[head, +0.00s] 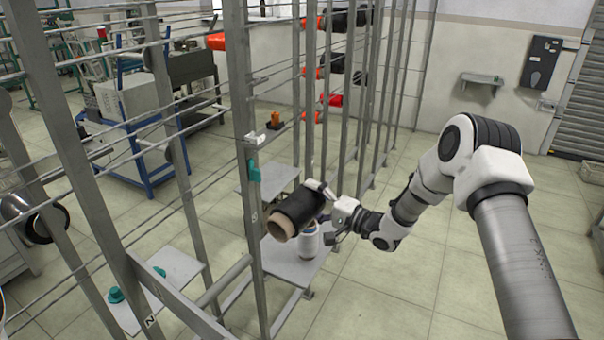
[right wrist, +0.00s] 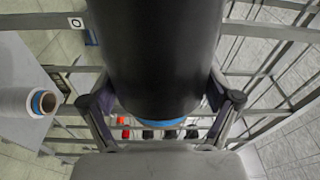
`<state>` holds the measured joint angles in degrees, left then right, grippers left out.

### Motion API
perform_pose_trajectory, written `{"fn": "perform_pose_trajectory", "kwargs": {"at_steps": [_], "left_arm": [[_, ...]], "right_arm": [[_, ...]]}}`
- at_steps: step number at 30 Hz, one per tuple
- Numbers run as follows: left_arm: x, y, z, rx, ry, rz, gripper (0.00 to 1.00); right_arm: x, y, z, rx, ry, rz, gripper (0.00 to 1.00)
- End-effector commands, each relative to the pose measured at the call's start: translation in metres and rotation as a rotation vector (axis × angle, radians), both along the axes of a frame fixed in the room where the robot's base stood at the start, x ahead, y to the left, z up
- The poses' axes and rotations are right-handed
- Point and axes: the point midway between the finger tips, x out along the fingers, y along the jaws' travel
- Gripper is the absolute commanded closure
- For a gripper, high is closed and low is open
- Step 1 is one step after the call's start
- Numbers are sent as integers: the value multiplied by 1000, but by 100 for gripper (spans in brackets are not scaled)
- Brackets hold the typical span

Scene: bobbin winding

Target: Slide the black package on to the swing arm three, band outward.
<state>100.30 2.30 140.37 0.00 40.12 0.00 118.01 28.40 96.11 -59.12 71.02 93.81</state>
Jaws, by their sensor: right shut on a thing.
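My right gripper (head: 329,206) is shut on the black package (head: 300,206) and holds it tilted beside the rack, above a low shelf. The package's bare cardboard tube end (head: 281,230) points down and toward the camera in the head view. In the right wrist view the black package (right wrist: 155,50) lies between the two fingers (right wrist: 160,112). A blue band (right wrist: 163,119) shows at its end nearest my palm. I cannot make out which part is swing arm three. My left gripper is not in view.
A white package (head: 308,241) stands on the low grey shelf (head: 285,262) just below the black package. The grey rack post (head: 243,130) and thin rails are close to its left. Orange and black packages (head: 335,64) hang farther back.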

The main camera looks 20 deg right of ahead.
Motion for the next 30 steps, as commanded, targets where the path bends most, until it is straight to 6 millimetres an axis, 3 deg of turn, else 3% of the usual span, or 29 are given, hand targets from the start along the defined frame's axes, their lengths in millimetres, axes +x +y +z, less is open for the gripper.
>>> {"fn": "perform_pose_trajectory", "kwargs": {"at_steps": [5,17,30], "left_arm": [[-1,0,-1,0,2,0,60],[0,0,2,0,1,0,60],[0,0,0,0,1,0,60]], "right_arm": [[-6,11,-3,4,3,4,56],[-34,59,-7,3,2,4,56],[-35,58,-8,3,-1,1,56]]}}
